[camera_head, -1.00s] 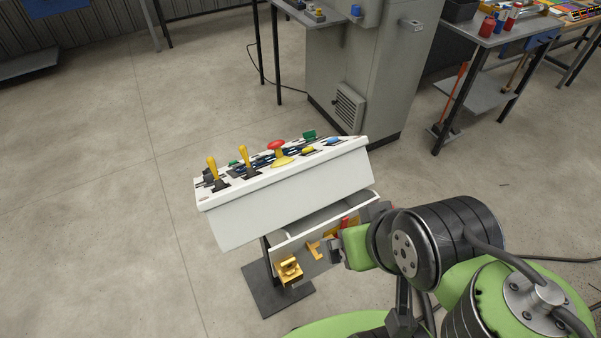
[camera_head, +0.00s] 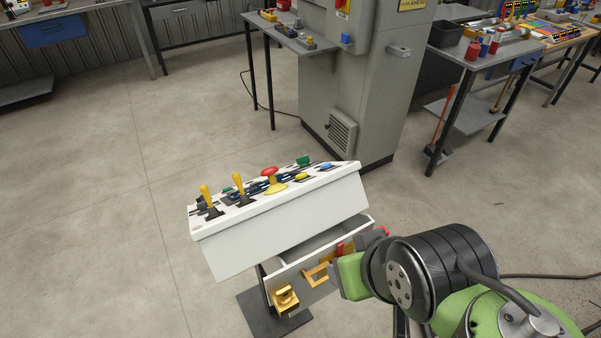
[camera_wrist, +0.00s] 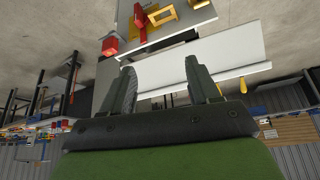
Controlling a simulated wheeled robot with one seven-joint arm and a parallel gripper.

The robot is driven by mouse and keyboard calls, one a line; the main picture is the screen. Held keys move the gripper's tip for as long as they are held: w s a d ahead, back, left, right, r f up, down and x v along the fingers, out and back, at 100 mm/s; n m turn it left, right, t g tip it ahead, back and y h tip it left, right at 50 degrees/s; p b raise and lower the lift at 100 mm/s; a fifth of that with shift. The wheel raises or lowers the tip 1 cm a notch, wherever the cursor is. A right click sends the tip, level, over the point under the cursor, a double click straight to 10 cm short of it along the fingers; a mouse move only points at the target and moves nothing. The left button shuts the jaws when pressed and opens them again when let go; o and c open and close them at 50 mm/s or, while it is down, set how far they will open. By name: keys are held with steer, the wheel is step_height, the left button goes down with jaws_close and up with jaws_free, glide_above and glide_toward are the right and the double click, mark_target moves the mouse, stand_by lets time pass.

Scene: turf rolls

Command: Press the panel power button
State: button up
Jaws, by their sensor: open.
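The white sloped control panel (camera_head: 285,225) stands on a dark post and base. Its top carries a red mushroom button (camera_head: 269,173) on a yellow base, a green button (camera_head: 303,160), a yellow one (camera_head: 301,177), a blue one (camera_head: 325,166) and two yellow levers (camera_head: 238,184). I cannot tell which is the power button. My gripper (camera_wrist: 161,85) is open and empty in the wrist view, its two dark fingers apart, with the white panel body (camera_wrist: 215,62) beyond them. In the head view my wrist is low, right of the panel, and hides most of the gripper.
A grey cabinet (camera_head: 360,80) stands behind. A workbench (camera_head: 480,60) is at the back right. The floor to the left is clear.

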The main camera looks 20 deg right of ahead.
jaws_close()
stand_by(1.3)
